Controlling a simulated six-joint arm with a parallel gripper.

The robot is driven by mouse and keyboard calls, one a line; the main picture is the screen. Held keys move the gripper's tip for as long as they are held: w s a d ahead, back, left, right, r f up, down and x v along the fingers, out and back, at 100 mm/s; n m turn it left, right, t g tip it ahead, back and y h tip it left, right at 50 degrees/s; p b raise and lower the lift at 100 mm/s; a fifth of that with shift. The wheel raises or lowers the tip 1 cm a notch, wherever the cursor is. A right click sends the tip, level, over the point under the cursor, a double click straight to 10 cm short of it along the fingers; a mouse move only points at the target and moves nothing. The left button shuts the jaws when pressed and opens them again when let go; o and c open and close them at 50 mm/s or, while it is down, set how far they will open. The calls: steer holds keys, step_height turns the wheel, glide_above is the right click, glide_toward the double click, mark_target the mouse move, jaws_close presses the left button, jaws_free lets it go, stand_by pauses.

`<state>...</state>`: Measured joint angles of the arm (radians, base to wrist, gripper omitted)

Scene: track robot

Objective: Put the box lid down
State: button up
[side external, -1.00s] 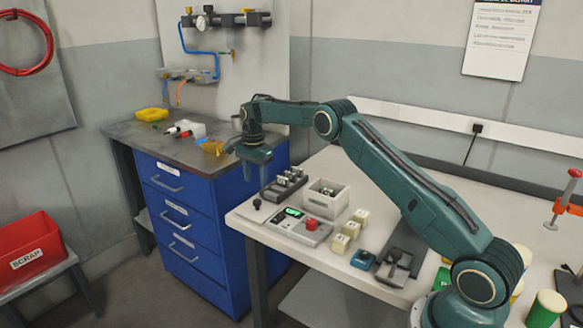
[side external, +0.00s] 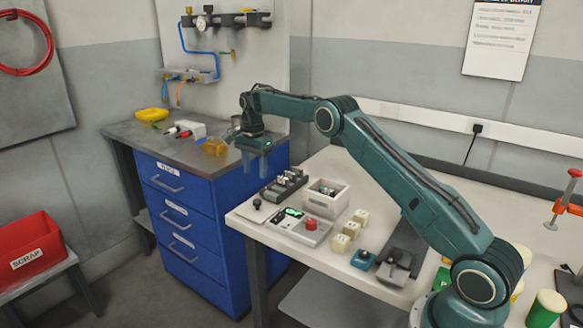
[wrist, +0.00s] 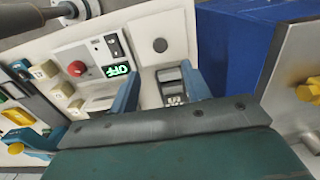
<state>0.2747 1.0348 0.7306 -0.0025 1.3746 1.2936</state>
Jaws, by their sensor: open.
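The box lid appears to be the pale square plate with a round black knob (side external: 257,203), lying on the near-left corner of the white bench. The plate and knob also show at the top of the wrist view (wrist: 160,45). A small white open box (side external: 328,198) with small parts inside stands on the bench, to the right of the lid. My gripper (side external: 256,163) is open, with nothing between its fingers. It is raised clear of the lid, over the gap where bench and blue cabinet meet. Its two fingers (wrist: 158,92) show apart in the wrist view.
A grey panel with a red button and green display (side external: 300,226) lies beside the lid. A dark rack of small parts (side external: 284,184) stands behind it. Several cream blocks (side external: 340,243) are to the right. The blue drawer cabinet (side external: 205,215) borders the bench's left end.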

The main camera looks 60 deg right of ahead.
steer(key=s+a+r+n+t, duration=0.1)
steer(key=s+a+r+n, duration=0.4)
steer(key=s+r, duration=0.4)
steer(key=s+a+r+n+t, duration=0.2)
steer(key=s+a+r+n, duration=0.2)
steer(key=s+a+r, duration=0.5)
steer(key=s+a+f+n+t, duration=0.1)
steer(key=s+n, duration=0.3)
steer(key=s, duration=0.9)
steer(key=s+a+f+n+t, duration=0.1)
steer(key=s+n, duration=0.4)
steer(key=s, duration=0.8)
steer(key=shift+a+f+t, duration=0.3)
steer(key=shift+a, duration=0.4)
